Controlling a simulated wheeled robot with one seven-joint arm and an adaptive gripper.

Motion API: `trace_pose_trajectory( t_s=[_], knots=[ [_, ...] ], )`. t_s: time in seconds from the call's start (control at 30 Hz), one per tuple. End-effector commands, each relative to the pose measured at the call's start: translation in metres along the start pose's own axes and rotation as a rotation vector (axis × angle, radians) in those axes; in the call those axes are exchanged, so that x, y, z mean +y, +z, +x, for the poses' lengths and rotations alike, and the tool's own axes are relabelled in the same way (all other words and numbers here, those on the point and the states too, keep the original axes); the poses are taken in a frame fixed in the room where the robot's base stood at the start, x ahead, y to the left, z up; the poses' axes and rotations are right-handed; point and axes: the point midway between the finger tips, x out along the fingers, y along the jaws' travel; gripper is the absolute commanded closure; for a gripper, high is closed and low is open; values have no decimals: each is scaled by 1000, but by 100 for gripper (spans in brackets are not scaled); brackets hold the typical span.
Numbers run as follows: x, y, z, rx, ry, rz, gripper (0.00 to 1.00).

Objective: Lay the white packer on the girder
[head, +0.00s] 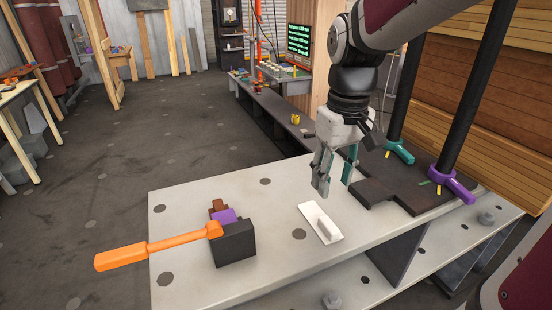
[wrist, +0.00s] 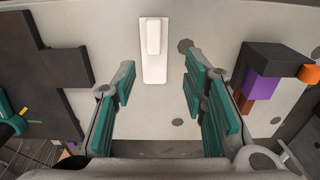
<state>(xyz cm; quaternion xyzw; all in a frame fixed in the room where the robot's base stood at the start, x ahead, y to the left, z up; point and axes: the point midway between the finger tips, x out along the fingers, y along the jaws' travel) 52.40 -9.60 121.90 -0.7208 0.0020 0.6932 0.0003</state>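The white packer (head: 320,223) is a thin flat plate with a raised block on top. It lies on the pale grey bench top (head: 185,215), and in the wrist view the packer (wrist: 154,65) is at the top centre. My gripper (head: 335,182) is above the bench and the packer, pointing down, apart from it. Its teal-padded fingers are spread with nothing between them; in the wrist view the open gripper (wrist: 160,88) faces the packer. No part is clearly marked as the girder; a long dark beam (head: 268,115) runs behind the bench, but I cannot tell if it is the girder.
A black block (head: 235,243) with purple and brown pieces and an orange-handled tool (head: 150,249) sits left on the bench. Dark stepped plates (head: 385,185) and posts with teal (head: 399,150) and purple (head: 452,184) feet stand right. Bench between block and packer is clear.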

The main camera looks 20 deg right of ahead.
Motion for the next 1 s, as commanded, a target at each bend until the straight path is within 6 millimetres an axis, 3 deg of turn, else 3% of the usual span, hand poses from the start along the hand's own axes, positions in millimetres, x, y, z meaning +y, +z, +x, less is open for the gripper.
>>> trace_pose_trajectory(
  t_s=[0.23, 0.5, 0.7, 1.0],
  knots=[
    [-50, 38, -37, 206, 5, -11, 60],
    [-87, 79, -53, 398, 1, -8, 60],
    [-96, 90, -54, 451, -3, -3, 60],
    [-96, 90, -54, 452, -3, -2, 60]
  ],
)
